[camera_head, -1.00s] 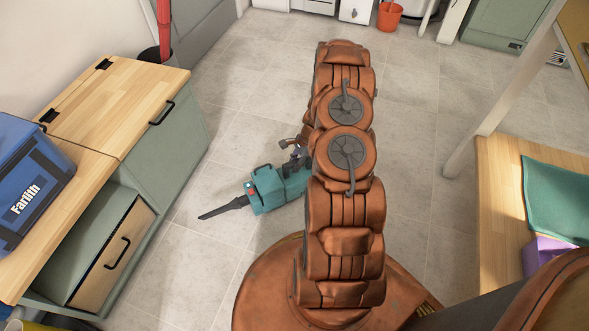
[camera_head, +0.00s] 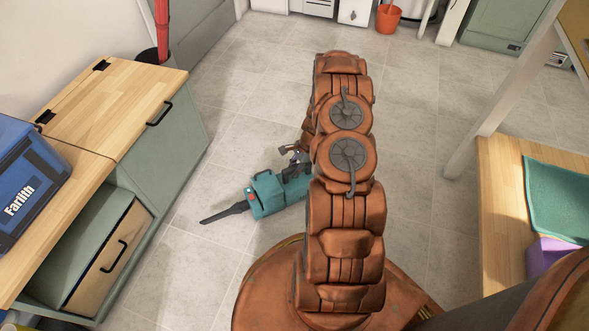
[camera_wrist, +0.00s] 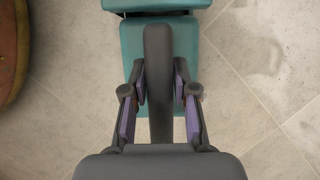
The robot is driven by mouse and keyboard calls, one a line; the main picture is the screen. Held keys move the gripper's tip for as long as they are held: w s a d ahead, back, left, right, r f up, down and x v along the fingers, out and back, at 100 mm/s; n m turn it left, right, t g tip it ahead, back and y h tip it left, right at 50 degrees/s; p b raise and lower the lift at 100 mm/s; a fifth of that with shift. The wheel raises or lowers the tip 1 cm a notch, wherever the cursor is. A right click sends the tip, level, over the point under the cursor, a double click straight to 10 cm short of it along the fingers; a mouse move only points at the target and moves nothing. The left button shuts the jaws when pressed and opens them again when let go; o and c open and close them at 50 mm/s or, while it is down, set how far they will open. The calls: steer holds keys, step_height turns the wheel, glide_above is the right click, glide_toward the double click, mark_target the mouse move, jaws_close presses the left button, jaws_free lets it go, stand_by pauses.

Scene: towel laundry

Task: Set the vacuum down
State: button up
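The vacuum (camera_head: 268,194) is a teal handheld unit with a long dark nozzle pointing left. It is low over or on the floor left of my arm, and I cannot tell whether it touches the floor. My arm hides its right end. My gripper (camera_head: 295,155) is at its top right. In the wrist view my gripper (camera_wrist: 159,82) has its two purple-padded fingers closed on either side of the vacuum's dark grey handle (camera_wrist: 158,50). The teal body shows beyond and below the handle.
A green cabinet with a wooden top (camera_head: 115,100) stands at the left, with a blue box (camera_head: 25,185) on it. A wooden bench (camera_head: 503,200) with a teal cloth (camera_head: 560,205) is at the right. An orange bucket (camera_head: 388,19) stands at the back. The tiled floor between is clear.

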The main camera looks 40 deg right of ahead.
steer(key=o, duration=0.3)
